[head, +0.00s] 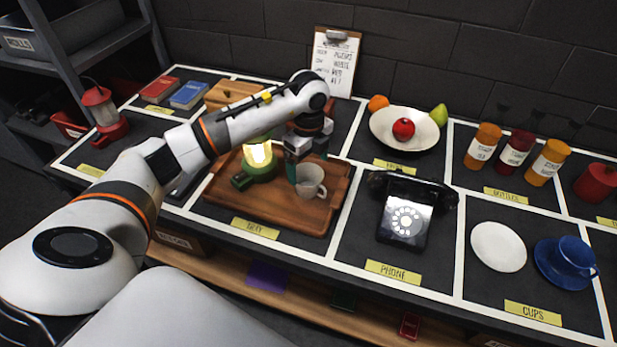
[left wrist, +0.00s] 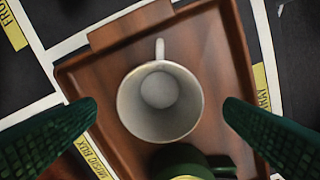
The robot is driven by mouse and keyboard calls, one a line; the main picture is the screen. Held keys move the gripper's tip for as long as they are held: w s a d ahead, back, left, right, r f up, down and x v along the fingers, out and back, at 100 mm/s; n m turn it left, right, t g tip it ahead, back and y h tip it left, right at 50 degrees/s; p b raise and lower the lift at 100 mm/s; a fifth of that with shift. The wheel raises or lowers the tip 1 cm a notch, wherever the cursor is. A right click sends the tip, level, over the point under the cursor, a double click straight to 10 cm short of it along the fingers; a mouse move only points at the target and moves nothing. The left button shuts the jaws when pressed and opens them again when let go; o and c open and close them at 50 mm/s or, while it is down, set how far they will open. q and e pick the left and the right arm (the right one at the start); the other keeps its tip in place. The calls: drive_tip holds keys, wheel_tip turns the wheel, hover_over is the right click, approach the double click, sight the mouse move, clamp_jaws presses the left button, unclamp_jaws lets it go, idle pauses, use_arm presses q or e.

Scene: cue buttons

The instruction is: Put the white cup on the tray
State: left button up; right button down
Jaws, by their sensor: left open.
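The white cup (head: 311,181) stands upright on the brown wooden tray (head: 225,195), near its right side. In the left wrist view the cup (left wrist: 160,103) is seen from above, its handle toward the top of the picture, with the tray (left wrist: 215,45) around it. My left gripper (head: 304,172) is at the cup in the head view. Its green fingers (left wrist: 162,112) are open, spread on either side of the cup with gaps, not gripping it. My right gripper is not in view.
A lit green lantern (head: 260,160) stands on the tray beside the cup. A black telephone (head: 405,215) is to the right. A white saucer (head: 498,247) and a blue cup (head: 573,256) are at the lower right. A fruit bowl (head: 385,128) is behind.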

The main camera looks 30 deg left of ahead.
use_arm(q)
wheel_tip(320, 180, up, 6)
drive_tip(key=shift+f, duration=0.15)
idle(0.6)
